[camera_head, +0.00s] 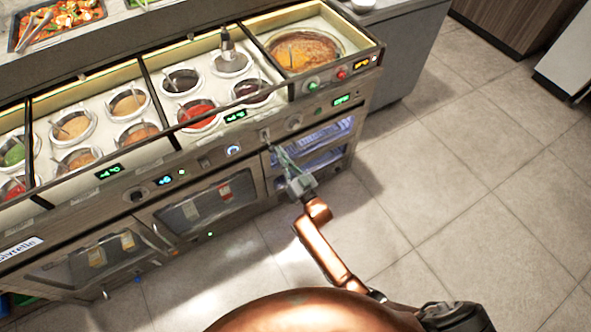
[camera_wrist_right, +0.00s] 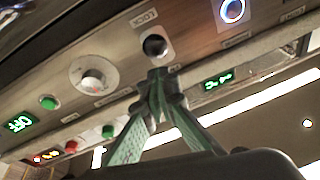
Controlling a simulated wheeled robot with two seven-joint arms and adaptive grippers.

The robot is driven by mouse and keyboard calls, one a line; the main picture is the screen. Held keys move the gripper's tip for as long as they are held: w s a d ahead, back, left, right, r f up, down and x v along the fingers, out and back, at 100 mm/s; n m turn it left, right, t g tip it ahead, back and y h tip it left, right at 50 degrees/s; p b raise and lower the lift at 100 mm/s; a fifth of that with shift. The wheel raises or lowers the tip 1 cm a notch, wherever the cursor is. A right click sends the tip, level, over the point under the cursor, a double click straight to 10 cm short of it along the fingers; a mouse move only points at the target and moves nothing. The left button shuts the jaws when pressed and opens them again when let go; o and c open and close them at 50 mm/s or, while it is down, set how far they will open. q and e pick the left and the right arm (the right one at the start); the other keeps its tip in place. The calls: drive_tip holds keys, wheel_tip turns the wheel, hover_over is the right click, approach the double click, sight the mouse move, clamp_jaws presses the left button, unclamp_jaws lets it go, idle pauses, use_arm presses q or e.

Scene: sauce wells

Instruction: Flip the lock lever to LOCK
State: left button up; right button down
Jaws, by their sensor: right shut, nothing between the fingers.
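The lock lever (camera_wrist_right: 155,46) shows in the right wrist view as a dark round knob on a pale plate on the steel front panel. In the head view the plate (camera_head: 265,135) is small, and the lever's position cannot be read. My right gripper (camera_wrist_right: 160,82) is shut and empty, its green fingers meeting just below the knob in the wrist view. I cannot tell whether the tips touch it. In the head view the right gripper (camera_head: 282,156) is in front of the panel. My left gripper is not in view.
A white dial (camera_wrist_right: 92,78), green button (camera_wrist_right: 48,102) and blue-ringed button (camera_wrist_right: 232,10) flank the lever. A door handle bar (camera_wrist_right: 235,60) runs close to my fingers. Sauce wells (camera_head: 200,113) lie above the panel. The tiled floor (camera_head: 450,190) to the right is clear.

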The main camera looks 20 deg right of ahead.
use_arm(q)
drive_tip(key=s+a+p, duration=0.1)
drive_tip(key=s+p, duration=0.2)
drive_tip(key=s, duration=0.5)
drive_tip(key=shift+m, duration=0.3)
use_arm(e)
drive_tip(key=r+v, duration=0.2)
drive_tip(key=v, duration=0.8)
drive_tip(key=shift+s+d+f, duration=0.3)
drive_tip(key=shift+s+d, duration=0.05)
drive_tip(key=shift+s, duration=0.15)
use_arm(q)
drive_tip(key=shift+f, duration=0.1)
